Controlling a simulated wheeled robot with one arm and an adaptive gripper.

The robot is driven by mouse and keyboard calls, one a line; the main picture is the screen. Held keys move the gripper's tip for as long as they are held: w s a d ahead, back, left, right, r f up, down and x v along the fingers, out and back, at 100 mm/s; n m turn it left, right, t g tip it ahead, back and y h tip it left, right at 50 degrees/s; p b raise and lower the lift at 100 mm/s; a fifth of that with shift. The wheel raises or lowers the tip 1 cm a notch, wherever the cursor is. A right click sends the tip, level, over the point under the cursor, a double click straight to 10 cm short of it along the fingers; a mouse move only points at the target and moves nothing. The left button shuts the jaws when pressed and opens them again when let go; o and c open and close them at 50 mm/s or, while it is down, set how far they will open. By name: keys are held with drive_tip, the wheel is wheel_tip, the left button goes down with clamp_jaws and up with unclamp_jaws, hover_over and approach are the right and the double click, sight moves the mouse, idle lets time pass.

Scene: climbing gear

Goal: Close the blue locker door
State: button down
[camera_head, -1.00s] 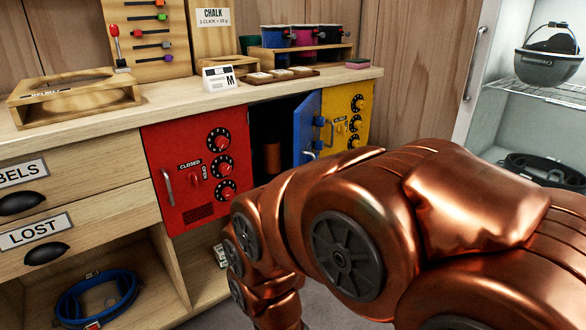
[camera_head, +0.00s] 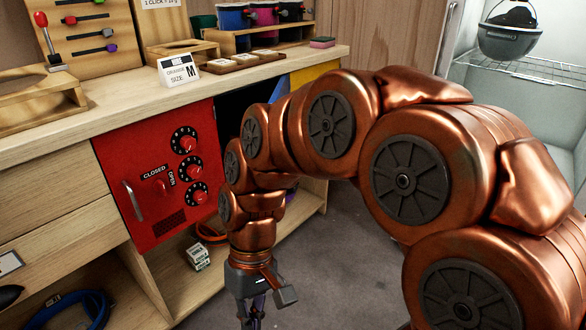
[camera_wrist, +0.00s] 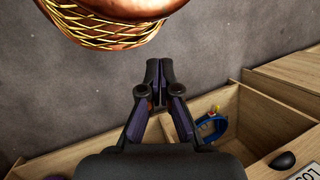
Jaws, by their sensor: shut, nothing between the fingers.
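The blue locker door (camera_head: 277,92) shows only as a narrow strip between the red and yellow doors in the head view. My arm hides most of it, so I cannot tell its exact angle. A dark locker opening (camera_head: 229,112) shows to its left. My gripper (camera_head: 252,318) hangs low in front of the cabinet, pointing down and apart from the door. In the wrist view my gripper (camera_wrist: 159,66) is shut and empty over the grey floor. The blue door is not in the wrist view.
The red locker door (camera_head: 160,180), with dials and a handle, is closed on the left. A yellow door (camera_head: 315,72) is partly hidden at right. Open shelves lie below, with a blue ring-shaped item (camera_wrist: 211,127). Grey floor (camera_head: 335,260) is clear beside my arm.

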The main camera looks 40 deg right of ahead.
drive_tip(key=w+r+t+y+p, duration=0.15)
drive_tip(key=w+r+y, duration=0.35)
drive_tip(key=w, duration=0.7)
drive_tip(key=w+d+r+m+t+y+p, duration=0.25)
drive_tip(key=w+d+r, duration=0.25)
drive_tip(key=w+d, duration=0.4)
drive_tip(key=w+d+f+m+t+y+p, duration=0.1)
drive_tip(key=w+d+m+t+y+p, duration=0.25)
drive_tip(key=d, duration=1.25)
drive_tip(key=s+d+f+m+t+h+p, duration=0.1)
drive_tip(key=d+f+m+t+h, duration=0.15)
drive_tip(key=d, duration=0.45)
drive_tip(key=s+d+f+m+t+h+p, duration=0.1)
drive_tip(key=d+f+t, duration=0.15)
drive_tip(key=d, duration=0.45)
drive_tip(key=r+b+x, duration=0.2)
drive_tip(key=x, duration=1.1)
drive_tip(key=shift+w+a+t, duration=0.25)
drive_tip(key=shift+w+t, duration=0.2)
drive_tip(key=shift+a+n+b, duration=0.1)
drive_tip(key=shift+n+b, duration=0.15)
drive_tip(key=shift+b, duration=0.05)
